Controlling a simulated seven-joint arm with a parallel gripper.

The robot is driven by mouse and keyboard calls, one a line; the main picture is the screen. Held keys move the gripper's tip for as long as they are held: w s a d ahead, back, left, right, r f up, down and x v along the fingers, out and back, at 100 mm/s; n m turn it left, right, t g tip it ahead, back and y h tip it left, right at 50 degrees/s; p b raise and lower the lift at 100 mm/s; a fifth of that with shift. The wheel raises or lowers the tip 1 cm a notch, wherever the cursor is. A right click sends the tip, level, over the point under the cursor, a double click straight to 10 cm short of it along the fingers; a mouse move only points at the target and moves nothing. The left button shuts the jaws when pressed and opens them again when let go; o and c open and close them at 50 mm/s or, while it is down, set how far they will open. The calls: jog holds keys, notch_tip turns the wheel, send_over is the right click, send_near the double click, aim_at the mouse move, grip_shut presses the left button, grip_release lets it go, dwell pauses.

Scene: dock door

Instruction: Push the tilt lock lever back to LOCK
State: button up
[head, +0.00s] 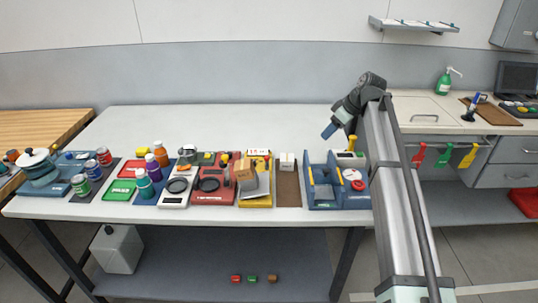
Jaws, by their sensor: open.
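My gripper (329,132) hangs above the back right part of the white table, pointing down and left. Its blue tip shows, and nothing is seen held in it. A small upright yellow handle (352,142) stands on a pale panel (349,155) just below and right of the gripper, apart from it. A yellow-based device (256,202) with a tilted grey plate (256,186) stands left of centre. I cannot tell which part is the tilt lock lever, and no LOCK marking is readable at this size.
A red device (211,197), a white scale-like device (174,199), bottles and cans crowd the table's front left. A blue bin (322,190) and a red button (358,185) stand at the right. The table's back half (220,125) is clear.

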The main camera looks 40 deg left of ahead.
jog(key=s+a+r+n+h, duration=0.2)
jog(key=s+a+n, duration=0.1)
jog(key=s+a, duration=0.8)
send_near(267, 161)
jog(key=shift+g, duration=0.3)
jog(key=x, duration=0.4)
jog(key=w+x, duration=0.1)
jog(key=x, duration=0.2)
jog(key=shift+a, duration=0.45)
grip_shut()
